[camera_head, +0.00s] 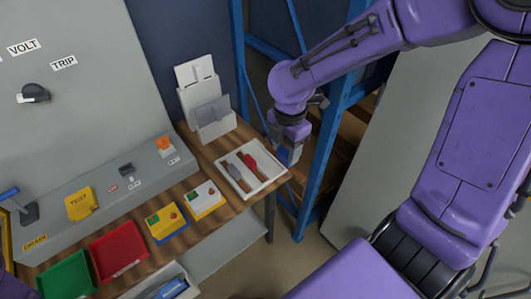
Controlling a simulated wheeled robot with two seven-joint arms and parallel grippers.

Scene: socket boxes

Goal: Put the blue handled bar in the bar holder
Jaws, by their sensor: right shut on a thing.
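My right gripper (289,153) hangs down just past the right edge of the white tray with tools. It is shut on a small blue-grey thing, seen too poorly to name. A blue bar-like thing (174,288) lies in a grey-white open box (141,292) at the bottom edge, partly cut off. A blue-handled lever (9,193) sits on a dark mount at the far left. I cannot tell which thing is the bar holder. My left gripper is not in view.
The white tray (272,180) holds a grey and a red tool. Pale upright holders (213,118) stand behind it. A blue rack post (317,165) stands close to my right gripper.

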